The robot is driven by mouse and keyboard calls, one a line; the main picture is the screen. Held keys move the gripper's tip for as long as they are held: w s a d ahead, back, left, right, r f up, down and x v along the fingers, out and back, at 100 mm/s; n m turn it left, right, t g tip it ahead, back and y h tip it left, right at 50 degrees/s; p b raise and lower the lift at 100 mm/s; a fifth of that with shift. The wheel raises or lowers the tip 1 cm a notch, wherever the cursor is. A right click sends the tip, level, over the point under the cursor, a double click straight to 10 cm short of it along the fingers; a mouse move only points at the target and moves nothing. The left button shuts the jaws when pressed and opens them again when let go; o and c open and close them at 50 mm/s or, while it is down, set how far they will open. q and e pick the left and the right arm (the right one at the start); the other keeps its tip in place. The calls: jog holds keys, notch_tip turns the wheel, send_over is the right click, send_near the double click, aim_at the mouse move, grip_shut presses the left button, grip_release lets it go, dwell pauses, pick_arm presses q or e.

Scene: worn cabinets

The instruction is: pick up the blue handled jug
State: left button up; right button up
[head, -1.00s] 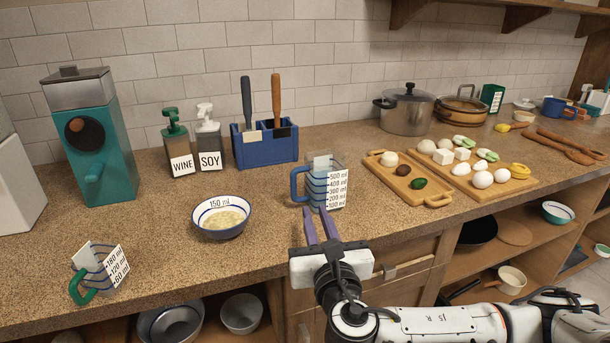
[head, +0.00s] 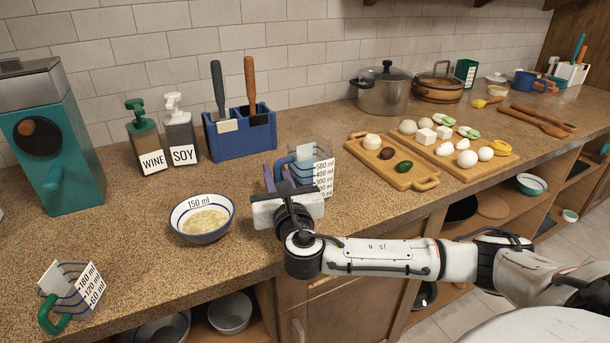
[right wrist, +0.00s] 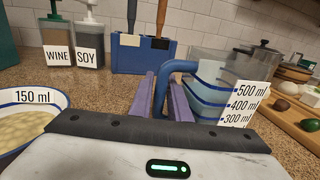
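The jug (head: 312,172) is clear with blue measuring lines, a white label marked up to 500 ml and a blue handle (right wrist: 162,88). It stands upright on the counter, its handle facing left. My right gripper (head: 277,175) is at the handle, partly overlapping the jug's lower left in the head view. In the right wrist view, its two purple fingers (right wrist: 164,84) lie one on each side of the handle. They look open, with the handle between them; firm contact is not visible. My left gripper is not in view.
A bowl (head: 202,234) labelled 150 ml stands close left of my right gripper. A blue utensil holder (head: 240,142) is behind, and a cutting board (head: 390,174) with food lies to the right. A smaller green-handled jug (head: 72,291) stands at the front left.

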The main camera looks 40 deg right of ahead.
jog(key=shift+x, duration=0.9)
grip_shut()
dwell(0.6)
